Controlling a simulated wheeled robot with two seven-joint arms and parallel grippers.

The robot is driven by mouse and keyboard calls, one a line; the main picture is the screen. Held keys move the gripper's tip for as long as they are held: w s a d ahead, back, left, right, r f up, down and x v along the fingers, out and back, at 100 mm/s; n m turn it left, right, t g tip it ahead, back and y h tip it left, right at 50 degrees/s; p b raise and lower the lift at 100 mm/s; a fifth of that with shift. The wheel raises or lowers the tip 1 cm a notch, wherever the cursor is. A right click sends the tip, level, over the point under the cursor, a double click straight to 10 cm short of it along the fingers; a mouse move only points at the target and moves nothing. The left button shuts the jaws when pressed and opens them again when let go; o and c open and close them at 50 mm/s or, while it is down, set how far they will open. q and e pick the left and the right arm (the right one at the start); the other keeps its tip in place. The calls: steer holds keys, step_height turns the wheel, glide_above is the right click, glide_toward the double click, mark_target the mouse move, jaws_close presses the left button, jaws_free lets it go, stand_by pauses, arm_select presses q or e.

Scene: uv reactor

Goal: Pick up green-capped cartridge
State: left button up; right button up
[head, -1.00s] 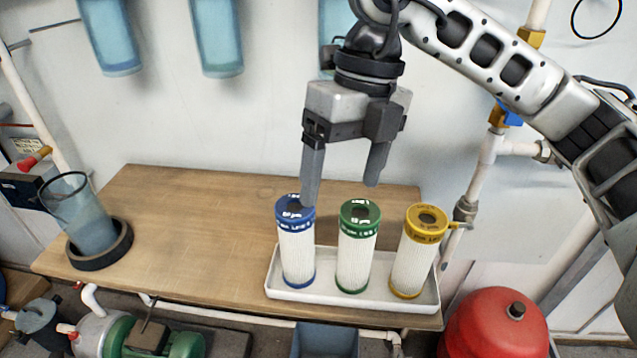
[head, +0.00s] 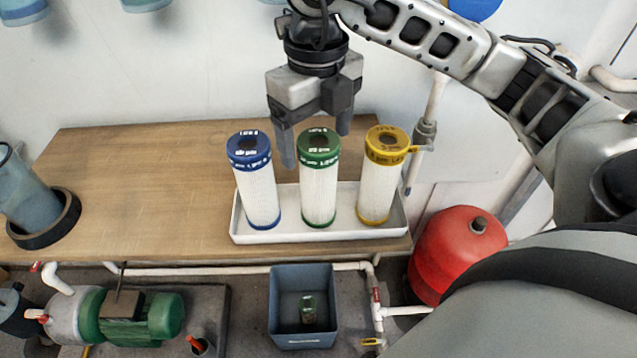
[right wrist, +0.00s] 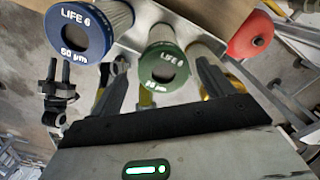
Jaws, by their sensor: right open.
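The green-capped cartridge (head: 318,190) stands upright in the middle of a white tray, between the blue-capped cartridge (head: 258,192) and the yellow-capped cartridge (head: 379,190). My right gripper (head: 316,148) is open and empty, pointing down at the green cap. In the head view one finger shows between the blue and green caps, and the other partly behind the green cap's right side. In the right wrist view the green cap (right wrist: 163,66) lies between the open fingers (right wrist: 160,80); contact cannot be told.
The white tray (head: 345,228) sits at the right front of the wooden table (head: 150,190). A clear cup in a black ring (head: 60,222) stands at left. A red tank (head: 457,250) is right of the table, and a grey bin (head: 303,338) is below it. The table's middle is clear.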

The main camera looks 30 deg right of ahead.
mark_target(318, 183)
steer(key=shift+w+d+f+p, duration=0.1)
steer(key=shift+f+p, duration=0.05)
steer(key=shift+f, duration=1.25)
steer(key=shift+d+f+p, duration=0.1)
steer(key=shift+f+p, duration=0.05)
steer(key=shift+f, duration=1.2)
steer(key=c, duration=1.4)
steer(key=shift+r, duration=0.15)
